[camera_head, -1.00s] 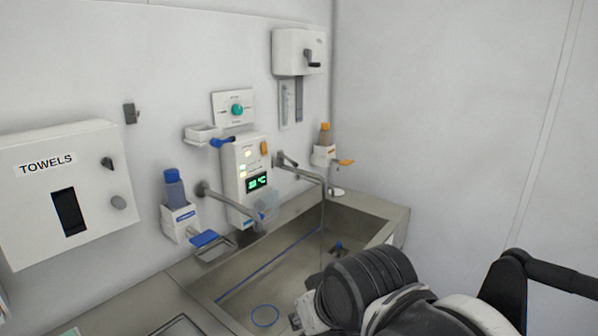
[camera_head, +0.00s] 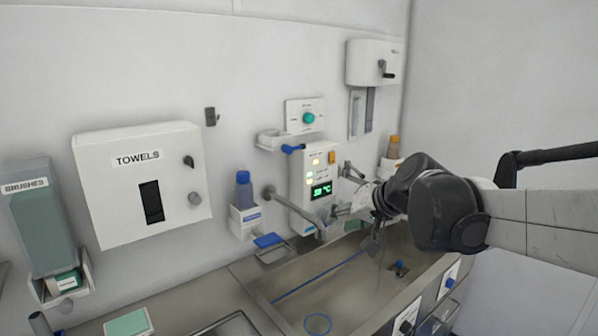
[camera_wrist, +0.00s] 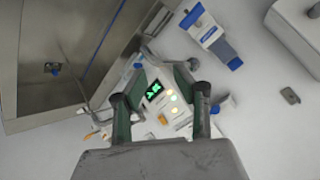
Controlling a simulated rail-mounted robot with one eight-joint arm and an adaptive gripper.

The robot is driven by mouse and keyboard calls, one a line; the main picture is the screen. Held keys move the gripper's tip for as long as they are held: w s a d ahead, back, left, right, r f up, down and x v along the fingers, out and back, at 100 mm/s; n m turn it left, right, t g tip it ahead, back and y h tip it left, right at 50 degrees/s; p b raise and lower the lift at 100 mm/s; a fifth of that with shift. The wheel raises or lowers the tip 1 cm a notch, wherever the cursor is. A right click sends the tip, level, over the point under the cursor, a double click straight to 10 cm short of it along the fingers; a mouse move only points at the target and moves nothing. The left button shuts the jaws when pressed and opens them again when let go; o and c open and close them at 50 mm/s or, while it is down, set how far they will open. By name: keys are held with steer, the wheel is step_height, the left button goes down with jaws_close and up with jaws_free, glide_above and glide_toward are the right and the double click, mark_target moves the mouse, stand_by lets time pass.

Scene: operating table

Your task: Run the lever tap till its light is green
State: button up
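The tap panel (camera_head: 308,200) is a white wall box with a green lit temperature display (camera_head: 321,191). Its small lamps (camera_head: 316,162) glow pale yellow to whitish; they also show in the wrist view (camera_wrist: 174,98). A metal tap spout (camera_head: 290,208) reaches over the sink left of the panel. Another metal tap (camera_head: 352,172) is right of it, partly hidden by my arm. I cannot tell whether water runs. My gripper (camera_head: 340,211) is in front of the panel's lower right. In the wrist view its fingers (camera_wrist: 158,78) are apart and empty, framing the display.
The steel sink (camera_head: 290,275) lies below. A blue-capped bottle (camera_head: 244,190) stands in a holder on the left, and an orange-capped bottle (camera_head: 393,147) on the right. A towel box (camera_head: 110,200) and brush dispenser (camera_head: 40,215) hang further left.

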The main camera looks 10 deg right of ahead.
steer(key=w+d+r+m+t+y, duration=0.1)
steer(key=w+d+r+m+t, duration=0.15)
steer(key=w+d, duration=0.9)
steer(key=m+t, duration=0.2)
steer(key=t, duration=0.1)
glide_toward(357, 172)
steer(key=x, duration=0.3)
steer(key=p+x, duration=0.1)
steer(key=x, duration=0.6)
steer(key=shift+w+d+f, duration=0.15)
steer(key=shift+w+d, duration=0.1)
steer(key=shift+w, duration=0.2)
jaws_close()
